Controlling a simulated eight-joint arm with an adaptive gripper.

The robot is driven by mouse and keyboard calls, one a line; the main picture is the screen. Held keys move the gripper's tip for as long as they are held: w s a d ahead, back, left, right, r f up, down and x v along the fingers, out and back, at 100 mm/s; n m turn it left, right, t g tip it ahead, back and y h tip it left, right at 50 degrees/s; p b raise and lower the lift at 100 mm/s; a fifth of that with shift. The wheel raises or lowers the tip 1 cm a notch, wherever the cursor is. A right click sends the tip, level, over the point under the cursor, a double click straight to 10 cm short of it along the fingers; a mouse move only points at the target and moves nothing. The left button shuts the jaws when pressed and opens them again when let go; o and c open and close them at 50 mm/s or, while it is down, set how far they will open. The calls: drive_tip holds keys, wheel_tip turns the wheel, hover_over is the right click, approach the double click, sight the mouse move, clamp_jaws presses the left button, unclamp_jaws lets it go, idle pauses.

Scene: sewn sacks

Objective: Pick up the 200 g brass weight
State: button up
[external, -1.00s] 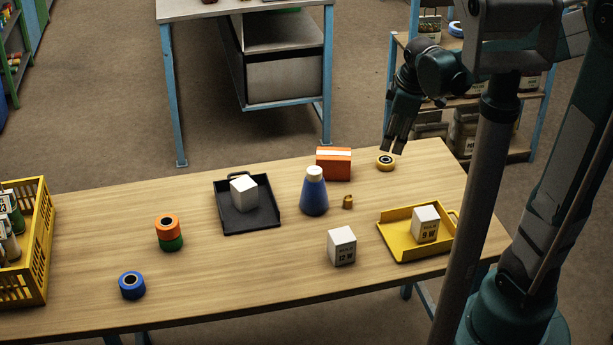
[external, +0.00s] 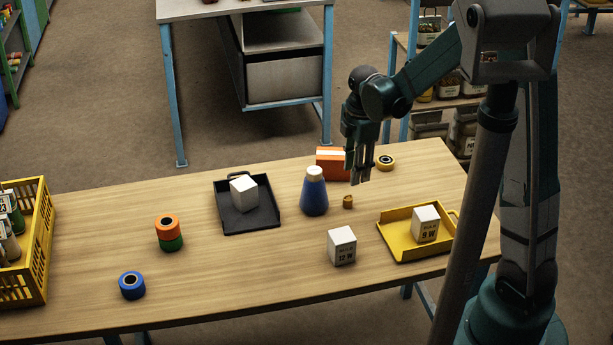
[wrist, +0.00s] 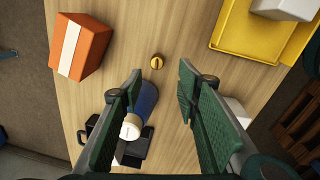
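The small brass weight (external: 348,202) stands on the wooden table, just right of the blue bottle with a white cap (external: 314,192). In the wrist view the brass weight (wrist: 157,61) lies ahead of my fingertips, about midway between them sideways. My gripper (external: 360,182) is above the table, behind and a little above the weight, pointing down. In the wrist view my gripper (wrist: 158,80) has its two green fingers wide apart with nothing between them at the tips. The blue bottle also shows in the wrist view (wrist: 146,100), partly hidden by the left finger.
An orange box (external: 333,163) stands behind the bottle, near my gripper. A yellow tray (external: 400,247) holds a white block; a black tray (external: 252,222) holds another. A white block (external: 342,246), a yellow roll (external: 386,162), stacked rolls (external: 169,233) and a blue roll (external: 132,286) stand around.

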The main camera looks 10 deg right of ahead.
sight(346, 197)
drive_tip(key=shift+n, duration=0.9)
drive_tip(key=shift+w+a+f, duration=0.15)
drive_tip(key=shift+a+f, duration=0.15)
drive_tip(key=shift+f, duration=0.3)
drive_tip(key=shift+w+a+f, duration=0.1)
drive_tip(key=shift+a+f, duration=0.2)
drive_tip(key=shift+f, duration=0.3)
drive_tip(key=shift+w+a+f, duration=0.15)
drive_tip(key=shift+a+f, duration=0.15)
drive_tip(key=shift+f, duration=0.3)
drive_tip(key=shift+f+b, duration=0.3)
drive_tip(key=shift+f, duration=1)
drive_tip(key=shift+w+f+b, duration=0.15)
drive_tip(key=shift+f+b, duration=0.4)
drive_tip(key=shift+f, duration=2.1)
drive_tip(key=c, duration=1)
